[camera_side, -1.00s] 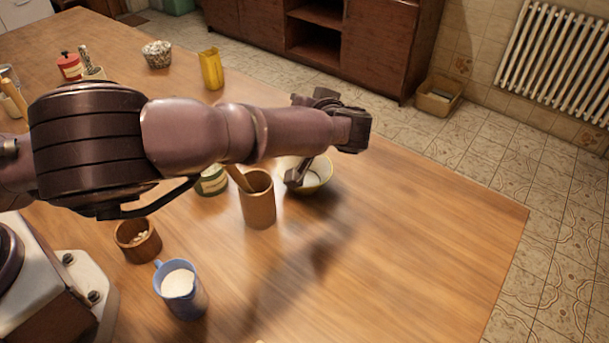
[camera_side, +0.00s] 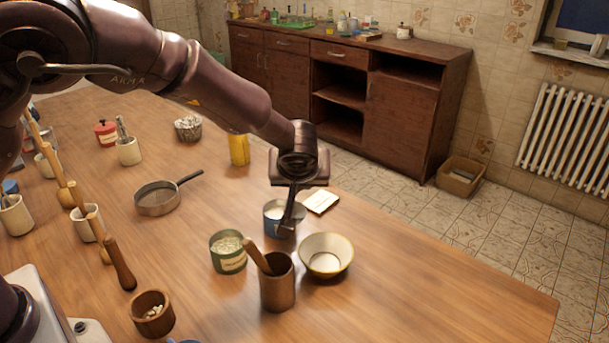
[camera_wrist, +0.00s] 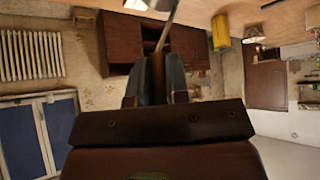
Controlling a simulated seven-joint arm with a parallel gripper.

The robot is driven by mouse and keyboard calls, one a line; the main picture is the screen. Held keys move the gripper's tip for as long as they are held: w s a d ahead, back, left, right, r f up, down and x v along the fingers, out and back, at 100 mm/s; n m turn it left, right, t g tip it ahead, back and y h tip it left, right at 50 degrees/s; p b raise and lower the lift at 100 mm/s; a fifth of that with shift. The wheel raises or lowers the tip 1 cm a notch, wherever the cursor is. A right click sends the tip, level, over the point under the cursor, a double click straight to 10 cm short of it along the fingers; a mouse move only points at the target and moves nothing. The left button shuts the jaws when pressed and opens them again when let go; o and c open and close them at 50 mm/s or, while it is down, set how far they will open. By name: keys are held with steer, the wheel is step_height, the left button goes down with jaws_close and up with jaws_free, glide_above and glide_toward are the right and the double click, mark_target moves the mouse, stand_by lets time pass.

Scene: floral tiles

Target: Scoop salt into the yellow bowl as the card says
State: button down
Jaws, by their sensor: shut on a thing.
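My gripper (camera_side: 295,190) points down in the side view. It is shut on a tool with a brown handle and thin metal shaft (camera_wrist: 166,28), which shows between the fingers in the wrist view. The tool's dark lower end is in front of or in a blue tin (camera_side: 271,228) with pale contents; I cannot tell which. The yellow bowl (camera_side: 345,258) stands upright just right of and nearer than the tin, with a whitish patch at its bottom. The card (camera_side: 321,201) lies behind the bowl; its writing is unreadable.
A green tin (camera_side: 229,262) and a tall wooden pot (camera_side: 277,292) with a handle in it stand close left of the bowl. A pan (camera_side: 158,203), yellow container (camera_side: 239,149) and small wooden bowl (camera_side: 152,324) stand farther off. The table's right side is clear.

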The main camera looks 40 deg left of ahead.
steer(key=shift+w+a+r+h, duration=0.15)
steer(key=shift+a+h, duration=0.1)
steer(key=shift+h, duration=0.35)
steer(key=shift+a+r+n+h, duration=0.35)
steer(key=shift+a+n+h, duration=0.25)
steer(key=shift+a+h, duration=0.35)
steer(key=shift+s+a+r+t+h, duration=0.15)
steer(key=shift+s+a+t+h, duration=0.15)
steer(key=shift+a+h, duration=0.5)
steer(key=shift+d+r+n+h, duration=0.1)
steer(key=shift+d+n+h, duration=0.05)
steer(key=shift+n+h, duration=0.15)
steer(key=w+a, duration=0.2)
steer(key=a, duration=0.7)
steer(key=shift+w, duration=0.35)
steer(key=shift+a+r, duration=0.1)
